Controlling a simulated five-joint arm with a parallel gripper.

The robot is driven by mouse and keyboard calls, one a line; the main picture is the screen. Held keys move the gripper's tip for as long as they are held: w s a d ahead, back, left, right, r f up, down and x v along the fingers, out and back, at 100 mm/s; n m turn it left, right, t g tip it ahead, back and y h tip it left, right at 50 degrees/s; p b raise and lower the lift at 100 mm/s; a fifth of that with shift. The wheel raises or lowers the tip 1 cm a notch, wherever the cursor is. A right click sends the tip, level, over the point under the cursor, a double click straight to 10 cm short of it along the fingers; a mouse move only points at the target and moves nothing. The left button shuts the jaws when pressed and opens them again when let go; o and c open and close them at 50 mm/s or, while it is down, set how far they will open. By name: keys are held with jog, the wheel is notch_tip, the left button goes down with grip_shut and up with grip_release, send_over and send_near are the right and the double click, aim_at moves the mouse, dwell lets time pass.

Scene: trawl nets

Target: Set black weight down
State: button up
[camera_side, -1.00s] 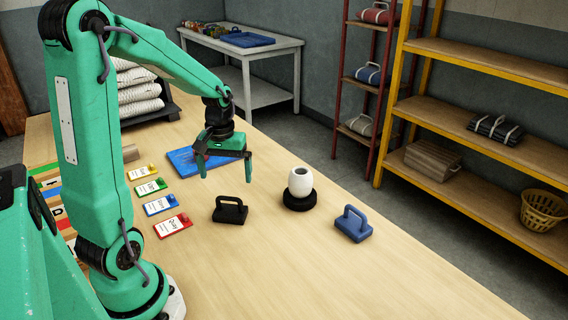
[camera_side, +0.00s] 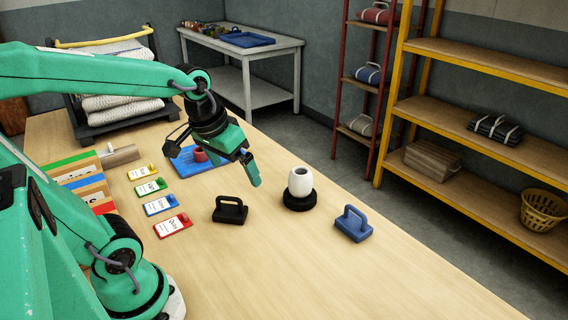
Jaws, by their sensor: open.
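The black weight (camera_side: 230,210) is a dark block with a loop handle. It stands upright on the wooden table (camera_side: 300,265), in front of the white float and apart from it. My gripper (camera_side: 218,172) is open and empty. It hangs above the table behind the black weight, between the blue tray and the white float, and does not touch the weight.
A white float (camera_side: 300,182) sits on a black round base (camera_side: 299,201). A blue weight (camera_side: 353,224) stands to its right. Several coloured tags (camera_side: 172,225) lie left of the black weight. A blue tray (camera_side: 185,163) with a red item lies behind. The front right table is clear.

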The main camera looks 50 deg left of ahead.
jog(key=s+d+r+m+t, duration=0.1)
jog(key=s+d+r+m, duration=0.1)
jog(key=s+d, duration=0.1)
jog(key=shift+s+d+m+t+h, duration=0.3)
jog(key=shift+s+d+m+t, duration=0.1)
jog(key=shift+d, duration=0.3)
dwell(0.8)
